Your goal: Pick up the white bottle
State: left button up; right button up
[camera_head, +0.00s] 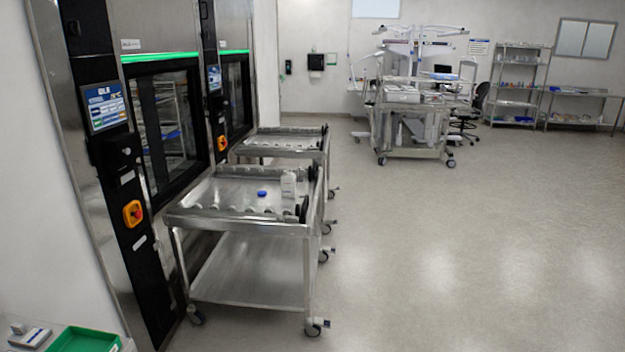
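A white bottle (288,186) stands upright on the top of the nearer steel cart (215,205), close to its right side. A small blue object (262,194) lies on the cart top to the left of the bottle. Neither of my grippers shows in the head view, and nothing is seen touching the bottle.
Two washers with black-framed glass doors (166,130) stand along the left wall. A second steel cart (280,143) is behind the first. A green tray (86,340) sits at the bottom left. Open floor (450,250) spreads to the right; equipment (415,100) stands at the back.

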aim_at(288, 182)
jog(key=i+u, duration=0.1)
jog(key=i, duration=0.55)
jog(key=i+l+u, duration=0.15)
jog(key=i, duration=0.5)
jog(key=i+l+u, duration=0.1)
jog(key=i, duration=0.55)
jog(key=l, duration=0.05)
